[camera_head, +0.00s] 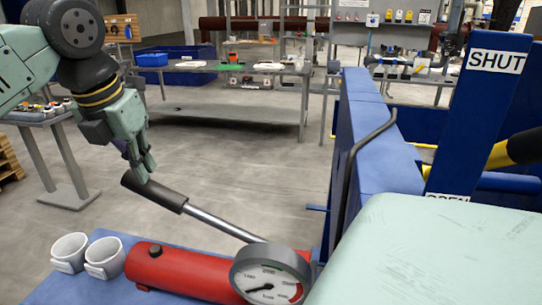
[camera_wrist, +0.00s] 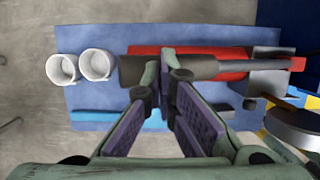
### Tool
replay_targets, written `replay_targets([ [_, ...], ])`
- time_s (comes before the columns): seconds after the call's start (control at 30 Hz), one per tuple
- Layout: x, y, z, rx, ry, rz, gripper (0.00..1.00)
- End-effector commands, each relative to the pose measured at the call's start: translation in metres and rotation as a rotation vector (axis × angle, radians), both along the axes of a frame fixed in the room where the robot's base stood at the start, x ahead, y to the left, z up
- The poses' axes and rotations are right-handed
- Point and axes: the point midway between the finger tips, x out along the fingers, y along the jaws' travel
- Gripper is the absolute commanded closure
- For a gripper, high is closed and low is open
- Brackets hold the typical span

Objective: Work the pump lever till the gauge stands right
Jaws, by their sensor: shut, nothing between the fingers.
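The pump lever has a black grip (camera_head: 153,191) and a steel rod (camera_head: 222,222) sloping down right toward the pump. The red pump cylinder (camera_head: 172,271) lies on a blue bench. The round gauge (camera_head: 270,275) has a white dial with a red mark at lower right. Its needle seems to point left and low; the labels are too small to read. My gripper (camera_head: 143,176) is shut and empty, its fingertips right at the black grip; I cannot tell whether they touch. In the wrist view, the fingertips (camera_wrist: 163,72) overlap the grip (camera_wrist: 131,71), and the gauge (camera_wrist: 296,127) shows from its edge.
Two white cups (camera_head: 87,254) stand on the blue bench (camera_wrist: 78,122) left of the pump. A blue post (camera_head: 487,100) marked SHUT and OPEN and a pale green cover (camera_head: 430,250) fill the right side. A bent dark bar (camera_head: 350,175) rises right of the lever.

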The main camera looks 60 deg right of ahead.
Motion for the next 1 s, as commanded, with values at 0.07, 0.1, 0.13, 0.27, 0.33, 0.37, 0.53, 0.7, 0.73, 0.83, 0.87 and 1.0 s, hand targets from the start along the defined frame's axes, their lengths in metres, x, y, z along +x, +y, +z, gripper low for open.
replay_targets([
  [0.07,0.0,0.0,-0.001,0.0,0.001,0.0,1.0],
  [0.1,0.0,0.0,-0.001,0.0,0.001,0.0,1.0],
  [0.13,0.0,0.0,-0.001,-0.001,0.001,0.0,1.0],
  [0.27,0.0,0.0,-0.003,-0.001,0.001,0.0,1.0],
  [0.33,0.001,0.0,-0.007,-0.001,0.001,0.0,1.0],
  [0.37,0.001,0.0,-0.01,-0.001,0.001,0.0,1.0],
  [0.53,0.004,0.001,-0.034,-0.001,0.001,0.0,1.0],
  [0.7,0.008,0.003,-0.058,-0.001,0.002,-0.001,1.0],
  [0.73,0.008,0.003,-0.062,-0.001,0.002,-0.001,1.0],
  [0.83,0.01,0.004,-0.076,0.0,0.002,-0.002,1.0],
  [0.87,0.011,0.004,-0.081,0.001,0.002,-0.002,1.0],
  [1.0,0.013,0.006,-0.1,0.004,0.004,-0.002,1.0],
])
